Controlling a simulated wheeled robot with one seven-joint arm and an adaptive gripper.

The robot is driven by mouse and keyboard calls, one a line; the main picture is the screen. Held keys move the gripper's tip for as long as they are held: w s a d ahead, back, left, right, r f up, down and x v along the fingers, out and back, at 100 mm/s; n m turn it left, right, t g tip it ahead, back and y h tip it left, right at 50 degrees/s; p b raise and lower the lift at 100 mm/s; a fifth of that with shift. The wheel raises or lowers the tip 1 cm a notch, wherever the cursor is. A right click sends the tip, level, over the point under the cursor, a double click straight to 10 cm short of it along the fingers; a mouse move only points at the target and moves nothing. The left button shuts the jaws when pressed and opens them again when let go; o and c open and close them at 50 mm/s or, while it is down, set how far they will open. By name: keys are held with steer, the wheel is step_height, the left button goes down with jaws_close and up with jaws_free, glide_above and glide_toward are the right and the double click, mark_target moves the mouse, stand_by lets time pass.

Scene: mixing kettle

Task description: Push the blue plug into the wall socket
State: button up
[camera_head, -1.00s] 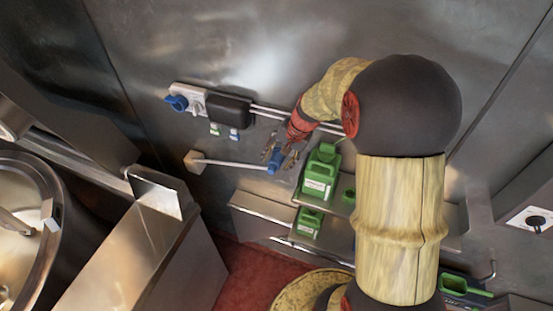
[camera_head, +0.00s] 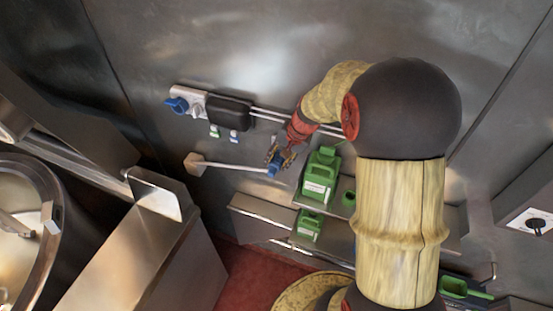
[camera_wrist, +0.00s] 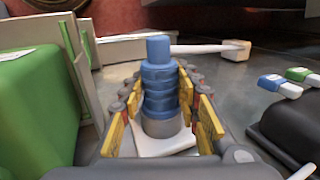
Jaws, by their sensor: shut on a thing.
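The blue plug (camera_head: 272,170) is at the end of a white rod-like piece that runs left to a beige block on the wall. In the wrist view the blue plug (camera_wrist: 159,78) stands between the yellow finger pads, with a ribbed body and a grey collar. My gripper (camera_head: 280,158) is shut on it; the wrist view also shows my gripper (camera_wrist: 163,105) around it. The wall socket (camera_head: 176,105), with a blue round part on a white unit, is up and left of my gripper, apart from the plug.
A dark box (camera_head: 229,111) adjoins the socket, with white conduits running right. The beige block (camera_head: 194,164) juts from the wall. Green canisters (camera_head: 319,172) stand on a shelf close right of my gripper.

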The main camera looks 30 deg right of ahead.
steer(key=shift+s+a, duration=0.2)
steer(key=shift+a, duration=0.05)
steer(key=shift+s+a, duration=0.1)
steer(key=shift+s+a, duration=0.8)
steer(key=shift+a, duration=0.25)
steer(key=shift+s+a, duration=0.8)
steer(key=shift+a, duration=0.2)
